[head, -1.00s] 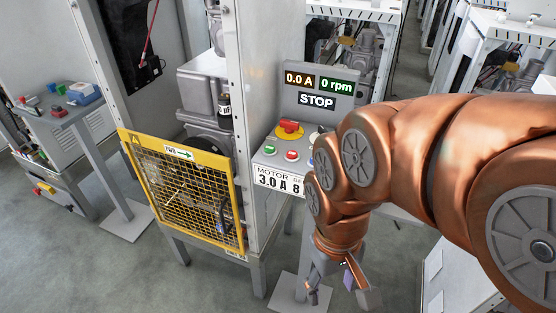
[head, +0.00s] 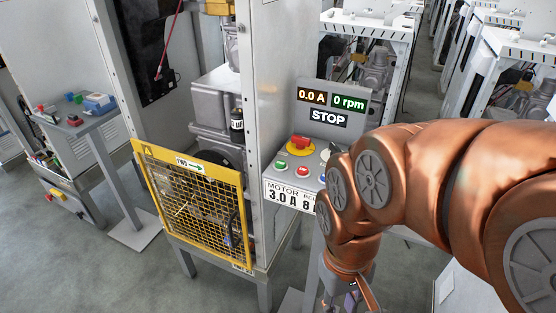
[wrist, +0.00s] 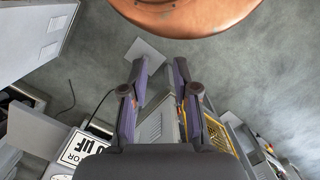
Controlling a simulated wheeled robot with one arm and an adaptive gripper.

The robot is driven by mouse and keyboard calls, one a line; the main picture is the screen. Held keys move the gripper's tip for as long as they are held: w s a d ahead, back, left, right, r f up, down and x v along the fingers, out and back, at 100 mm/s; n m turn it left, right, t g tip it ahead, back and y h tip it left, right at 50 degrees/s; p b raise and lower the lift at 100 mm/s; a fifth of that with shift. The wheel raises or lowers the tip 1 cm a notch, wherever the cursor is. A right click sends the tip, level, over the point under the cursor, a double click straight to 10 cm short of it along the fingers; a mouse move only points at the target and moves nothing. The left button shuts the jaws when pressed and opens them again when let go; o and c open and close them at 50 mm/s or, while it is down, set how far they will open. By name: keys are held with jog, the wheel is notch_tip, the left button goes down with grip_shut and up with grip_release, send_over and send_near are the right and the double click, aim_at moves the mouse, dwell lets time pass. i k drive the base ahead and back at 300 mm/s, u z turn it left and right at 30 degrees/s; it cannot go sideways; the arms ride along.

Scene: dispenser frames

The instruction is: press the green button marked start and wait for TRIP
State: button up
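The green button (head: 281,165) sits at the left of the sloped front of the control box (head: 290,181), beside a red button (head: 303,170). I cannot read a start mark on it. The display above shows 0.0 A (head: 312,95), 0 rpm (head: 348,102) and STOP (head: 328,118). No TRIP shows. My gripper (head: 347,300) hangs low at the bottom edge of the head view, below and right of the box, apart from the button. In the wrist view my gripper (wrist: 160,75) has its fingers apart with nothing between them. My arm hides the panel's right part.
A red switch on a yellow plate (head: 300,146) stands just above the buttons. A yellow mesh guard (head: 195,205) and a cabinet post (head: 250,130) stand left of the box. Another small station (head: 88,118) is at far left. Grey floor is open at lower left.

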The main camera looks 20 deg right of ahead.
aim_at(279, 164)
jog(key=z, duration=1.45)
jog(key=k, duration=1.15)
jog(key=u, duration=1.95)
jog(key=i, duration=0.5)
jog(key=z, duration=0.05)
